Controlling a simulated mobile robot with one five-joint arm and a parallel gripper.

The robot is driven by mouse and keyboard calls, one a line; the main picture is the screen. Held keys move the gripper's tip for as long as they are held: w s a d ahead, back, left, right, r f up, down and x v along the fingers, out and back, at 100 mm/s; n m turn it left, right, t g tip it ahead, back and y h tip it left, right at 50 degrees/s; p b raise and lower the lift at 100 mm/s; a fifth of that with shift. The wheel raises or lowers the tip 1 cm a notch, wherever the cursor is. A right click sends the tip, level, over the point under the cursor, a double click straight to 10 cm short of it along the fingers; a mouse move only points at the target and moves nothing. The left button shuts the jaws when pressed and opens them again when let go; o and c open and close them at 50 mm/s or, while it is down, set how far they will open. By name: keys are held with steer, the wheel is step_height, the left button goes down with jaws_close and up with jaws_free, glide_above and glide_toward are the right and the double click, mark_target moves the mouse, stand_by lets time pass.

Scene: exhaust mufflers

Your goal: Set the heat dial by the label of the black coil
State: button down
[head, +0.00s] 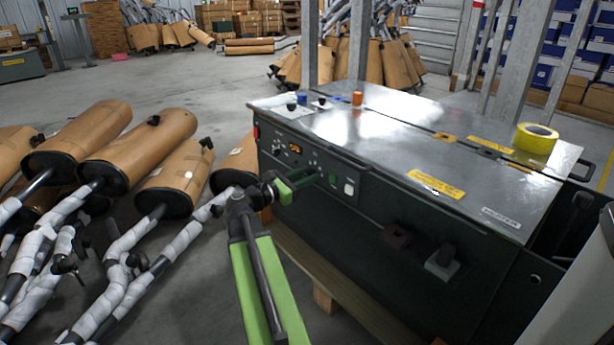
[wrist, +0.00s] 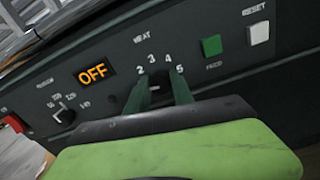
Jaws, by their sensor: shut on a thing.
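The heat dial (wrist: 158,80) is a dark knob on the machine's front panel, under the word HEAT and the numbers 2, 3, 4 and 5. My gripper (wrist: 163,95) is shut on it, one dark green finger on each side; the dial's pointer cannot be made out. In the head view my gripper (head: 314,178) reaches the panel from the left. Small black pieces (head: 291,104) stand on pale labels on the machine top, near a blue piece (head: 302,98) and an orange one (head: 357,98). Which is the black coil, and its label's writing, I cannot tell.
The panel's display (wrist: 95,73) reads OFF. A smaller knob (wrist: 64,115) is left of the dial; a green button (wrist: 211,46) and a white reset button (wrist: 258,33) are right. Yellow tape (head: 536,139) lies on the machine top (head: 400,140). Wrapped mufflers (head: 140,150) crowd the left floor.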

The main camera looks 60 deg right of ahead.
steer(key=m, duration=2.4)
steer(key=shift+s+a+f, duration=0.1)
steer(key=shift+s+f, duration=0.1)
steer(key=shift+f, duration=0.1)
steer(key=shift+m, duration=0.3)
steer(key=c, duration=1.1)
jaws_free()
steer(key=shift+w, duration=0.1)
